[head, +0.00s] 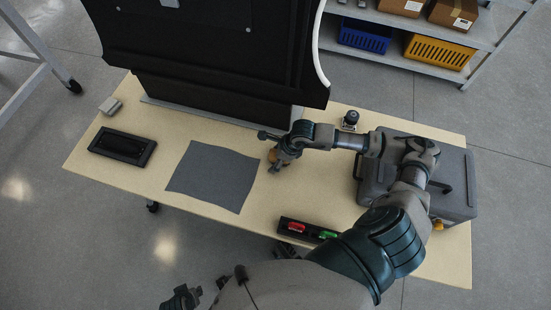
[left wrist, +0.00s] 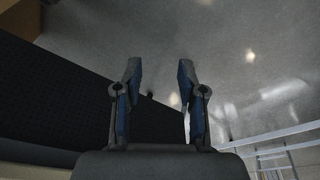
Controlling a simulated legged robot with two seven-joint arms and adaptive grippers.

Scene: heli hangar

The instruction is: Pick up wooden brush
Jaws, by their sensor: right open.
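A small brown wooden object, likely the wooden brush (head: 272,155), stands on the table just right of the grey cloth's upper right corner. It is mostly hidden by my right gripper (head: 270,153). The right gripper is open right at the object, and I cannot tell whether they touch. My left gripper (head: 187,297) is low in the head view, off the table's front edge. The left wrist view shows its fingers (left wrist: 160,76) apart with nothing between them.
A grey cloth (head: 213,177) lies mid-table (head: 95,168). A black tray (head: 122,147) is left. A rack with red and green items (head: 297,227) is at the front. A grey case (head: 455,185) sits under my right arm. A black panel (head: 210,60) stands behind.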

